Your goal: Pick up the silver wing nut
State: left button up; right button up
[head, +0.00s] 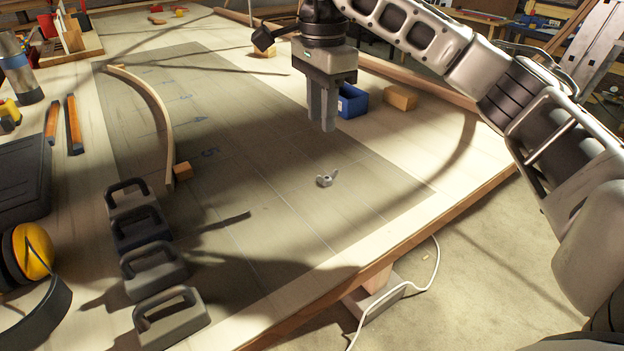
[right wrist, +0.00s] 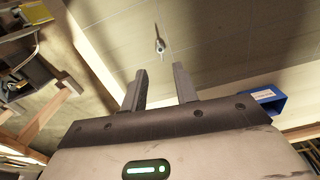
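The silver wing nut (head: 326,179) lies on the grey marked area of the workbench (head: 250,160), near the front right of the table in the head view. In the right wrist view the wing nut (right wrist: 159,43) shows beyond the fingertips, roughly in line with the gap between them. My right gripper (head: 325,126) points down and hangs above the table, behind the wing nut in the head view and apart from it. In the right wrist view its two fingers (right wrist: 160,70) stand apart with nothing between them. My left gripper is not in view.
A blue bin (head: 351,101) and a wooden block (head: 400,97) stand right of the right gripper. A bent lath (head: 155,110) and several dark handled weights (head: 152,267) are at the left. Ear defenders (head: 30,255) lie front left. The surface around the wing nut is clear.

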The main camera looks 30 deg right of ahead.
aim_at(326, 181)
jog(key=f, duration=1.1)
jog(key=shift+s+a+f, duration=0.15)
jog(key=shift+a+f, duration=0.1)
jog(key=shift+f, duration=0.1)
grip_shut()
